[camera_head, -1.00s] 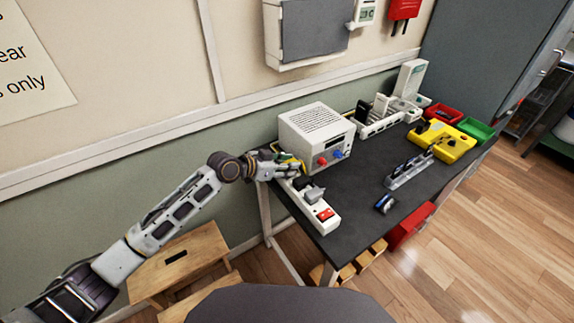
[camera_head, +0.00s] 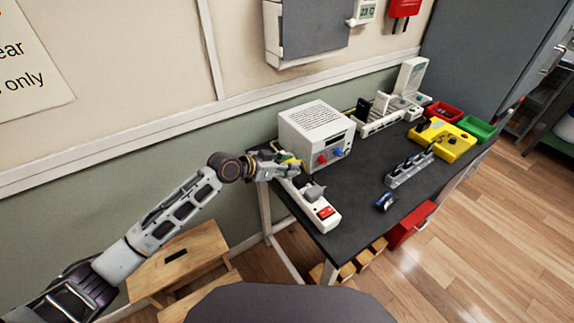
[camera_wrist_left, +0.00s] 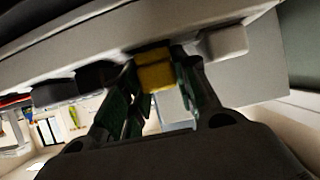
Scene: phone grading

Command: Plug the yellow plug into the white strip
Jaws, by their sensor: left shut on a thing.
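The white strip (camera_head: 325,213) lies along the left front edge of the dark table, with a red switch at its near end and a grey plug (camera_head: 313,192) standing in it. My left gripper (camera_head: 295,168) is at the far end of the strip, beside the white power supply box. It is shut on the yellow plug (camera_wrist_left: 156,70), which shows between its fingers in the left wrist view. There the plug is up against the strip (camera_wrist_left: 110,48); I cannot tell whether it is fully seated. In the head view the fingers mostly hide the plug. My right gripper is not in view.
The white box (camera_head: 315,135) with red and blue knobs stands right behind the gripper. A grey rack (camera_head: 410,170), a small blue item (camera_head: 386,202), a yellow tray (camera_head: 444,146), and red and green bins sit further right. A wooden stool (camera_head: 180,262) stands below left.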

